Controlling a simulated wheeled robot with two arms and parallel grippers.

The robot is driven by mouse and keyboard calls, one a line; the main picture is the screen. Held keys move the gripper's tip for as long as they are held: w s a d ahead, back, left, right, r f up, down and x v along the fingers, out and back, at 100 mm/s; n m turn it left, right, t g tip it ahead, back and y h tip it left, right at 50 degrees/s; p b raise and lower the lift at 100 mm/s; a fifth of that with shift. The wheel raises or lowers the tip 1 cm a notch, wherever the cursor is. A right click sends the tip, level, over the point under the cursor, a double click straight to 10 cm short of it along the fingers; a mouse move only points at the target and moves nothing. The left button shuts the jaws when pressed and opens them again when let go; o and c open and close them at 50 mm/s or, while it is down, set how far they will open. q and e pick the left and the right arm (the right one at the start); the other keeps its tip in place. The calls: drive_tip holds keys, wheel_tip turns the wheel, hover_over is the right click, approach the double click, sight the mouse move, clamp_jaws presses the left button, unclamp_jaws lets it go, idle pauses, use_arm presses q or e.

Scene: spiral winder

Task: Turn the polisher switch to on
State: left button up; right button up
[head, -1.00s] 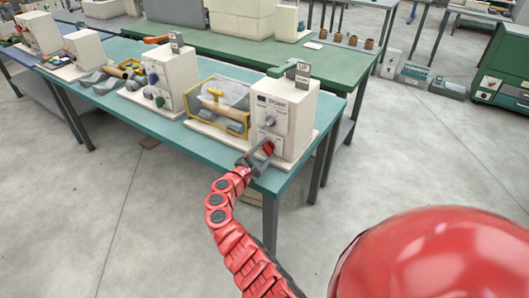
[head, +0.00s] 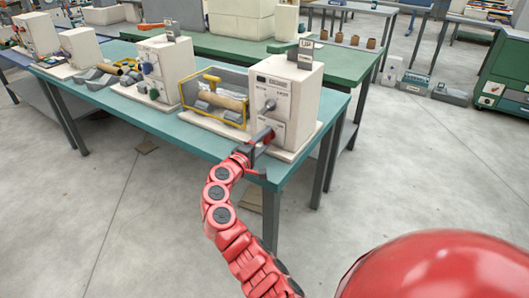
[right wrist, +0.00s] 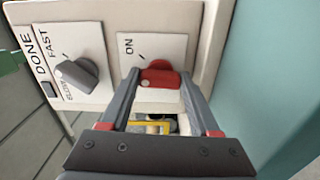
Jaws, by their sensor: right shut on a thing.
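The polisher (head: 296,85) is a cream box unit at the right end of the teal table. Its red switch (right wrist: 160,75) sits on a white plate marked ON in the right wrist view. My right gripper (right wrist: 160,88) has its two fingers on either side of the red switch and is shut on it. A grey dial (right wrist: 76,75) marked SLOW and FAST is beside the switch. My left gripper is not in view.
A yellow-framed case with a tan roll (head: 222,100) stands left of the unit. Other cream machines (head: 165,68) stand further left on the teal table (head: 190,132). A green bench (head: 345,65) is behind. The floor in front is clear.

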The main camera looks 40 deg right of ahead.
drive_tip(key=m+b, duration=0.2)
drive_tip(key=b, duration=0.1)
drive_tip(key=f+m+b, duration=0.1)
drive_tip(key=m+b, duration=0.2)
drive_tip(key=b, duration=0.1)
drive_tip(key=shift+r+m+b, duration=0.25)
drive_tip(key=shift+m+b, duration=0.95)
drive_tip(key=shift+b, duration=0.4)
drive_tip(key=shift+r, duration=0.1)
drive_tip(key=o, duration=1.4)
drive_tip(key=shift+c, duration=0.2)
drive_tip(key=p+v, duration=0.2)
drive_tip(key=v, duration=1.5)
drive_tip(key=shift+a, duration=0.2)
